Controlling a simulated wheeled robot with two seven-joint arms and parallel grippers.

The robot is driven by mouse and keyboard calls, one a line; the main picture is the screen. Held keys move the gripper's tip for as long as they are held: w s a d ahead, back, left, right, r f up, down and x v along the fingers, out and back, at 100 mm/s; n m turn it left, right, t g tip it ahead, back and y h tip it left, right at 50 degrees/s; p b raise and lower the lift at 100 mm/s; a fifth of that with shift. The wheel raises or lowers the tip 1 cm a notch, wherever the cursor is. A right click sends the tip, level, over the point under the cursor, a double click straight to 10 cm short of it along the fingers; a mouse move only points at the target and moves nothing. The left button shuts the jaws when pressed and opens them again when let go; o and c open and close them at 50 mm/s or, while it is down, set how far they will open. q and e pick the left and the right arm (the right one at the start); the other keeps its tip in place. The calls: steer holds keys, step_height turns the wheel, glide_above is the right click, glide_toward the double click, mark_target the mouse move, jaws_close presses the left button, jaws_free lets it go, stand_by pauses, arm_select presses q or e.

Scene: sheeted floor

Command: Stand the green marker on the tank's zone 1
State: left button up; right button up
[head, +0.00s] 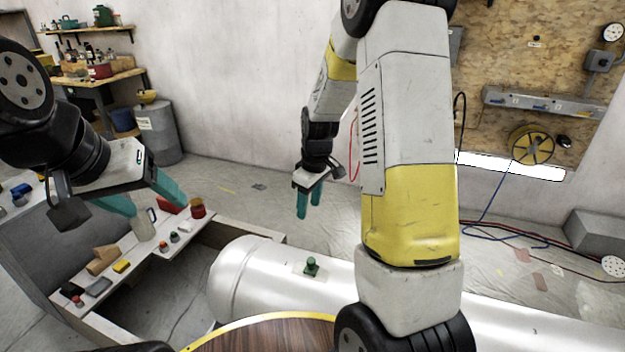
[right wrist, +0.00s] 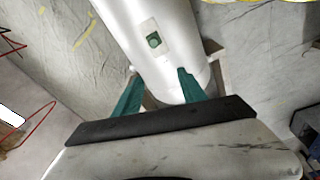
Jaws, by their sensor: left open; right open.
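The green marker (head: 311,266) stands upright on a pale square patch on top of the white tank (head: 240,282). No number on the patch can be read. In the right wrist view, the marker (right wrist: 153,40) sits inside the patch on the tank (right wrist: 125,18), beyond the fingertips. My right gripper (head: 309,214) is open and empty. It hangs above the marker in the picture, apart from it; its fingers also show in the right wrist view (right wrist: 158,74). My left gripper (head: 158,207) is open and empty, in front of the bench at left.
A low bench (head: 185,238) at left carries several small blocks, a pale jug (head: 143,226) and a red can (head: 197,208). A round wooden table (head: 265,336) with a yellow edge is at the bottom. Sheeted floor behind the tank is mostly clear.

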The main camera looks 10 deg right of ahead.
steer(key=s+r+m+t+y, duration=0.1)
steer(key=s+r+m, duration=0.1)
steer(key=s+r, duration=0.45)
steer(key=s+r+m+t, duration=0.2)
steer(key=s+r, duration=0.1)
steer(key=r, duration=0.6)
steer(key=s+a+r+m+t, duration=0.1)
steer(key=s+r+m, duration=0.2)
steer(key=s, duration=1)
steer(key=shift+a+r+m+t, duration=0.15)
steer(key=shift+r+m+t, duration=0.25)
steer(key=shift+r, duration=1.4)
